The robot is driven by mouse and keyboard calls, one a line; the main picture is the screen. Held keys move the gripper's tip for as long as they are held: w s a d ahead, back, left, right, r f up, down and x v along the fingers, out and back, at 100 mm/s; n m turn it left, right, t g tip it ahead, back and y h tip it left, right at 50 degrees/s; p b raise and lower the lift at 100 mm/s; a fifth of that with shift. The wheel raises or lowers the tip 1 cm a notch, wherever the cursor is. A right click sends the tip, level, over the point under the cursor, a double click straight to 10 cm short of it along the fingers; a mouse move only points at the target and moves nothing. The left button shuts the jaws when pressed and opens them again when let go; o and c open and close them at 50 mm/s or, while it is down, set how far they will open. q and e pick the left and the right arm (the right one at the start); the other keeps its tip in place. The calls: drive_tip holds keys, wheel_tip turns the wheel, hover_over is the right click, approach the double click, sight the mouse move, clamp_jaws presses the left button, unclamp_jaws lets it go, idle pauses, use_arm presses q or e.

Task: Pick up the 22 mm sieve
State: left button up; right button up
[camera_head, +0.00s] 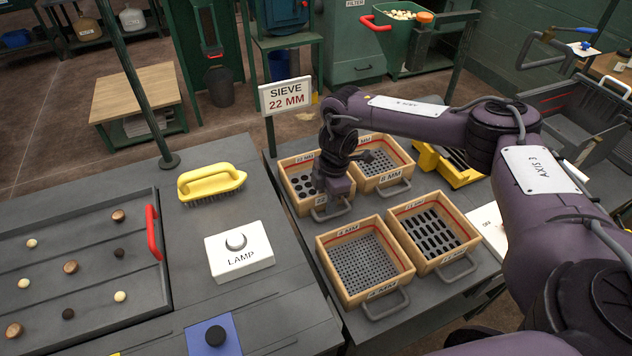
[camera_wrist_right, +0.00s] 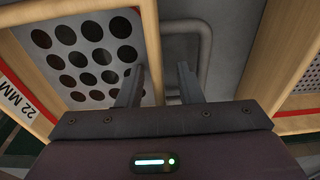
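The 22 mm sieve (camera_head: 298,184) is a wooden box with large round holes, at the back left of the sieve group in the head view. It fills the left of the right wrist view (camera_wrist_right: 88,50), with a "22 MM" label on its red stripe. My right gripper (camera_head: 326,198) points down over its front right side and partly hides it. In the wrist view the gripper (camera_wrist_right: 158,88) has its fingers apart, one on each side of a wooden wall. The grey handle loop (camera_wrist_right: 205,48) lies by the right finger. Finger contact cannot be told. My left gripper is out of view.
Beside it stand the 8 mm sieve (camera_head: 385,157), the 4 mm sieve (camera_head: 362,262) and a slotted sieve (camera_head: 433,232). A "SIEVE 22 MM" sign (camera_head: 286,96) stands behind. A yellow brush (camera_head: 210,184), a lamp button box (camera_head: 239,250) and a tray (camera_head: 90,318) are to the left.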

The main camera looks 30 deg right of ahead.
clamp_jaws()
drive_tip(key=shift+r, duration=0.15)
